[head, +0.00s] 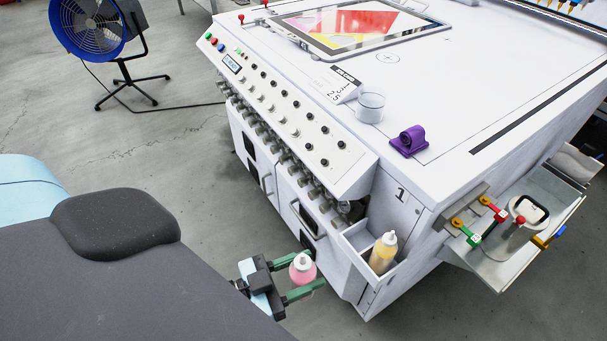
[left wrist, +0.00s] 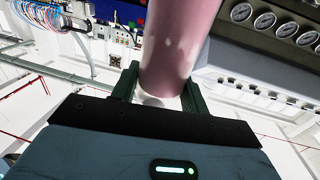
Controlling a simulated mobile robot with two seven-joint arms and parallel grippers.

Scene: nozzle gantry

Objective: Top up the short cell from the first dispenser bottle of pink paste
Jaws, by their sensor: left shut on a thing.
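My left gripper (head: 292,280), with green fingers, is shut on a pink paste bottle (head: 302,268) with a pale cap. It holds the bottle in the air over the floor, left of the machine's front corner. In the left wrist view the pink bottle (left wrist: 178,45) stands between the green fingers (left wrist: 155,85). A second bottle, filled with yellow paste (head: 382,254), stands in a white open bin on the machine's side, near a label "1". I cannot make out the short cell. My right gripper is not in view.
The large white machine (head: 450,120) fills the right, with a knob panel (head: 285,105), a framed screen (head: 345,28), a clear cup (head: 370,107), a purple holder (head: 408,141) and a counter (head: 343,86) on it. A side tray (head: 490,268) juts out at right. A blue fan (head: 92,28) stands behind left.

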